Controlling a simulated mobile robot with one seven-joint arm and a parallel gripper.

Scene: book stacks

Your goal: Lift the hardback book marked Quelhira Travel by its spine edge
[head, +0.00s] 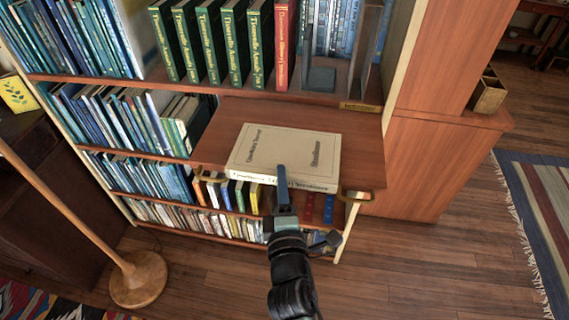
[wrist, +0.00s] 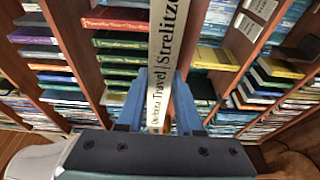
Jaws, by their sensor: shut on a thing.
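The cream hardback book (head: 284,148) marked Quelhira Travel lies cover up over a wooden pull-out shelf (head: 215,150), its lettered spine along the near edge. In the wrist view its spine (wrist: 166,45) runs upright through the middle, with "Quelhira Travel" and "Strelitzo" readable. My gripper (head: 283,185) is at the middle of the spine edge, one blue finger showing over the cover. In the wrist view the blue fingers of my gripper (wrist: 158,100) stand on either side of the spine, shut on it. I cannot tell whether the book is clear of the shelf.
Green books (head: 210,40) and a red book (head: 284,45) stand on the shelf above. Lower shelves hold many more books. A floor lamp's round base (head: 138,280) stands at the left. A wooden cabinet (head: 415,165) is at the right, with open floor in front.

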